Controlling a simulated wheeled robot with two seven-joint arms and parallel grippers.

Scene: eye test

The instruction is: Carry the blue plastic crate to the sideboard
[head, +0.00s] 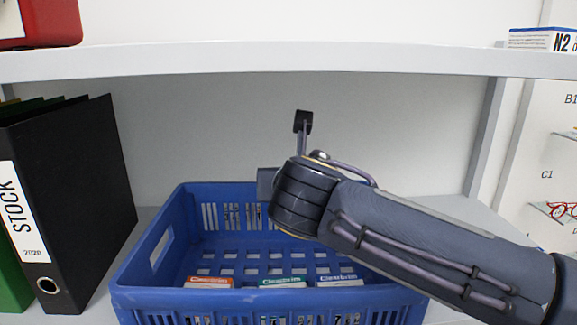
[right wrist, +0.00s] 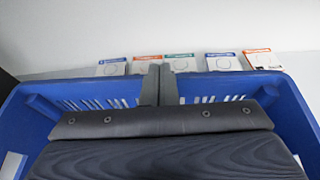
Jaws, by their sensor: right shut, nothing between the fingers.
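The blue plastic crate (head: 150,285) stands on a white shelf, low in the middle of the head view, with slotted walls and an open top. Several small boxes, one with an orange label (head: 209,282), show inside its outline. In the right wrist view the crate (right wrist: 293,105) spreads around my gripper. My right gripper (right wrist: 160,72) is shut and empty, its fingers overlapping the crate's slotted wall; contact cannot be told. In the head view the right gripper (head: 267,183) is mostly hidden behind my wrist, over the crate. My left gripper is out of view. No sideboard is recognisable.
A black STOCK binder (head: 75,190) stands close left of the crate, beside a green one (head: 14,270). An upper shelf board (head: 290,60) spans above the crate and my wrist. A grey upright (head: 484,135) stands at right. Several boxes (right wrist: 180,63) show beyond the crate's rim.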

